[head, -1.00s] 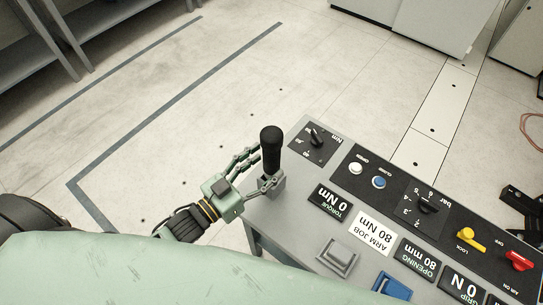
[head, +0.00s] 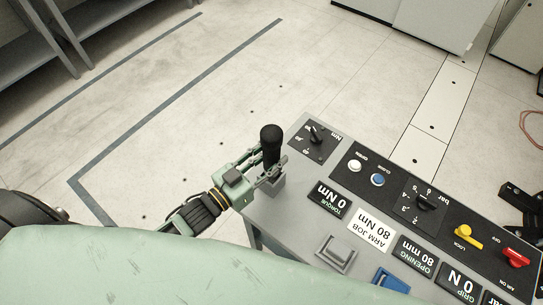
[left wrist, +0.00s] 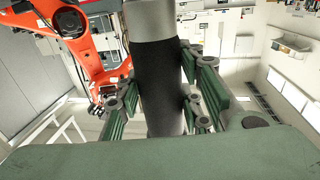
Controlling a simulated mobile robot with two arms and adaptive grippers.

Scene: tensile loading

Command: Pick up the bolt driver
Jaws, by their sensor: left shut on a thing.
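The bolt driver (head: 271,139) has a black, rounded handle and stands upright in a grey holder (head: 272,187) at the left end of the control panel. My left gripper (head: 269,169) is shut on it, with its fingers around the lower part of the handle. In the left wrist view the dark shaft of the driver (left wrist: 160,85) runs between the two green fingers, with a grey part at its top. The driver's lower end is hidden in the holder. My right gripper is not in view.
The grey control panel (head: 300,215) carries a torque knob (head: 316,134), white and blue buttons, a pressure knob, yellow and red levers and black labels. The floor beyond is clear.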

